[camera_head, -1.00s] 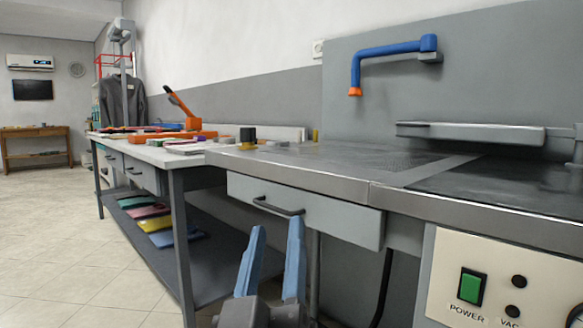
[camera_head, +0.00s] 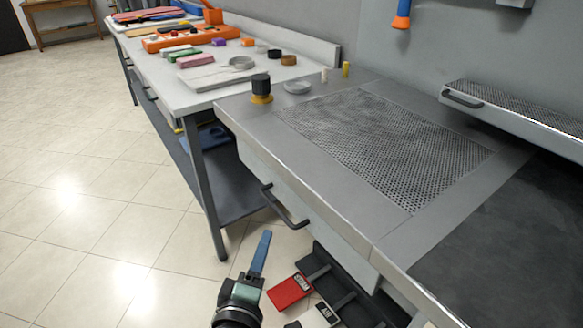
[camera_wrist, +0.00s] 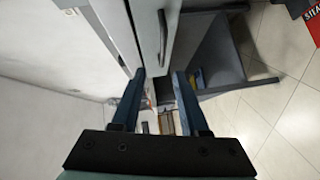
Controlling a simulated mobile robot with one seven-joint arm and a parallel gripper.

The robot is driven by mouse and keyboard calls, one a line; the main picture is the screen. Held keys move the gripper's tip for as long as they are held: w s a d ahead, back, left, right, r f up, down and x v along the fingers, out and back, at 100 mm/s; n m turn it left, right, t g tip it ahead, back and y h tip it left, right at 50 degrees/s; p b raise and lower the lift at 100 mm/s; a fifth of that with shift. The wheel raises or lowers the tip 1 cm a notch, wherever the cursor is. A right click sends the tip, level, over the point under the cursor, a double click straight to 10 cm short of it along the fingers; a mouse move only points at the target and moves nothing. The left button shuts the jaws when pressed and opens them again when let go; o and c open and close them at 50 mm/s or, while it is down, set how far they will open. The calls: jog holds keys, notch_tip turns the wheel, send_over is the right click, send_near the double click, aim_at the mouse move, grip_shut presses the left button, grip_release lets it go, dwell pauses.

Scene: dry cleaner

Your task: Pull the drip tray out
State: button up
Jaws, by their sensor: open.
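A grey drawer front (camera_head: 290,206) sits under the perforated steel worktop; I take it for the drip tray. It looks closed, and its black bar handle (camera_head: 284,207) stands out from the front. My gripper (camera_head: 266,236) is below and a little left of the handle in the head view, apart from it, with one blue finger clearly visible. In the wrist view both fingers of my gripper (camera_wrist: 158,74) are spread with nothing between them, and the handle (camera_wrist: 163,38) lies just beyond the tips beside the grey front (camera_wrist: 141,30).
The steel worktop (camera_head: 240,110) overhangs the drawer. A table leg (camera_head: 206,190) stands to the left. A red pedal (camera_head: 288,292) and a black pedal frame (camera_head: 335,280) are low by my gripper. Open tiled floor (camera_head: 90,200) lies to the left.

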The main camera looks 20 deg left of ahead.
aim_at(276, 207)
jog(key=shift+n, duration=0.3)
jog(key=w, duration=0.4)
jog(key=w+a+f+b, duration=0.1)
jog(key=w, duration=0.3)
jog(key=w+f, duration=0.1)
jog(key=w, duration=0.4)
jog(key=shift+a+b, duration=0.4)
jog(key=shift+s, duration=0.1)
grip_shut()
jog(key=shift+f, duration=0.1)
dwell(0.5)
